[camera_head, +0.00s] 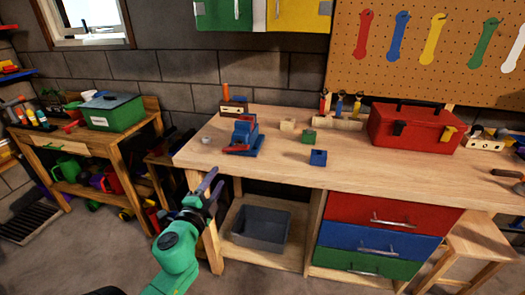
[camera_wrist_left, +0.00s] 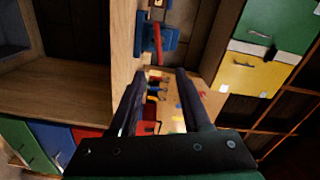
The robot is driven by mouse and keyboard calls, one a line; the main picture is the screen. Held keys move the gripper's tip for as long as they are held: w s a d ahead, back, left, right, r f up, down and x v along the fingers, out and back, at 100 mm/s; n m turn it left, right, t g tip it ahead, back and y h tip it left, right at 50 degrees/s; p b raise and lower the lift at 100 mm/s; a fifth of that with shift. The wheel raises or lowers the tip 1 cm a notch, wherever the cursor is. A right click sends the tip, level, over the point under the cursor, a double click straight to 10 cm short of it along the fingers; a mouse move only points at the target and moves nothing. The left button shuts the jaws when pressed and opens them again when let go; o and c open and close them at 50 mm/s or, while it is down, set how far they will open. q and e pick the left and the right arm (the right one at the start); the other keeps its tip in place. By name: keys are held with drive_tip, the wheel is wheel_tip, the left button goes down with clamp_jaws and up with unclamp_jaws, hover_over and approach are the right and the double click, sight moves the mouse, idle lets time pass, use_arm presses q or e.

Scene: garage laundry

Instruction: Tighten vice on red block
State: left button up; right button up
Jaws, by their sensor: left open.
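A blue vice (camera_head: 246,128) with red parts stands near the left front of the wooden workbench (camera_head: 360,165). A red piece (camera_head: 237,149) shows low at its front; I cannot tell whether this is the red block or part of the vice. My left gripper (camera_head: 212,187) is open and empty, in front of and below the bench's left front edge, apart from the vice. In the left wrist view the vice (camera_wrist_left: 170,38) shows beyond the open fingers (camera_wrist_left: 160,74), with a red bar (camera_wrist_left: 158,44) across it. My right gripper is not in view.
A blue block (camera_head: 318,158), green block (camera_head: 309,137) and pale wooden block (camera_head: 288,125) lie right of the vice. A red toolbox (camera_head: 410,130) stands further right. A grey bin (camera_head: 262,226) sits on the shelf below. The bench front beside the vice is clear.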

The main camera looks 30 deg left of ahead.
use_arm(q)
drive_tip(key=p, duration=0.1)
approach(234, 151)
drive_tip(key=x, duration=0.8)
drive_tip(key=shift+w+r, duration=0.1)
drive_tip(key=shift+w, duration=0.3)
drive_tip(key=shift+s, duration=0.1)
clamp_jaws()
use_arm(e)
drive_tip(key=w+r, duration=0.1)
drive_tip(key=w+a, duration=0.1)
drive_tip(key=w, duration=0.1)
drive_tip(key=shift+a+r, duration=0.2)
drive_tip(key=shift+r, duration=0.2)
